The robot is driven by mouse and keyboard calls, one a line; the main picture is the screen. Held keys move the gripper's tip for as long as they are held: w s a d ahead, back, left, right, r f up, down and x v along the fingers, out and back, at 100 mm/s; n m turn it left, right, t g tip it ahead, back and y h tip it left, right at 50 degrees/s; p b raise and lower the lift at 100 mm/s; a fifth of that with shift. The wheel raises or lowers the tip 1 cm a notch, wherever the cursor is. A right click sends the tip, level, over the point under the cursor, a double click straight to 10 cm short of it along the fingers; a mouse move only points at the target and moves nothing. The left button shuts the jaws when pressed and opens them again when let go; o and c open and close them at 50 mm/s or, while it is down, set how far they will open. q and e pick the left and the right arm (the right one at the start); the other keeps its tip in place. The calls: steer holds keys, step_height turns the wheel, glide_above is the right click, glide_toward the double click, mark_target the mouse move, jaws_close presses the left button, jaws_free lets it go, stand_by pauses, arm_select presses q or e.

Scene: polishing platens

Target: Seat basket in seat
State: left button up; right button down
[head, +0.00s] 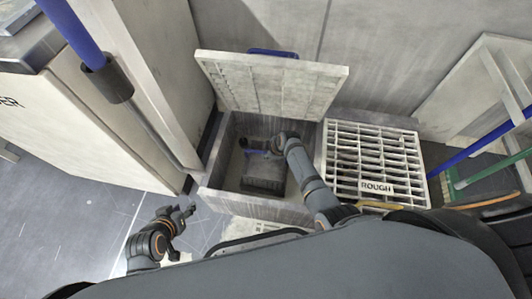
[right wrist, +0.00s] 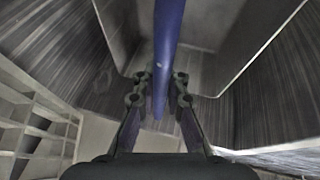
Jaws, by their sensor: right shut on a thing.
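My right gripper (head: 248,146) reaches into the box from above, shut on the blue handle. In the right wrist view the handle (right wrist: 168,50) runs between the two fingers, with the basket's wall (right wrist: 222,50) beyond. The basket's bottom is hidden, so I cannot tell whether it touches the floor. My left gripper (head: 184,214) is open and empty, left of the box.
A hinged slatted lid (head: 270,84) stands raised behind the box. A grating marked ROUGH (head: 372,160) adjoins it on the right. A pale cabinet (head: 90,120) with a blue pole (head: 75,35) stands left. Free floor (head: 75,215) lies at lower left.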

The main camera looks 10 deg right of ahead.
steer(key=shift+f+b, duration=1.4)
steer(key=shift+f, duration=0.5)
steer(key=c, duration=1.4)
jaws_free()
steer(key=shift+o, duration=0.4)
steer(key=v, duration=1.2)
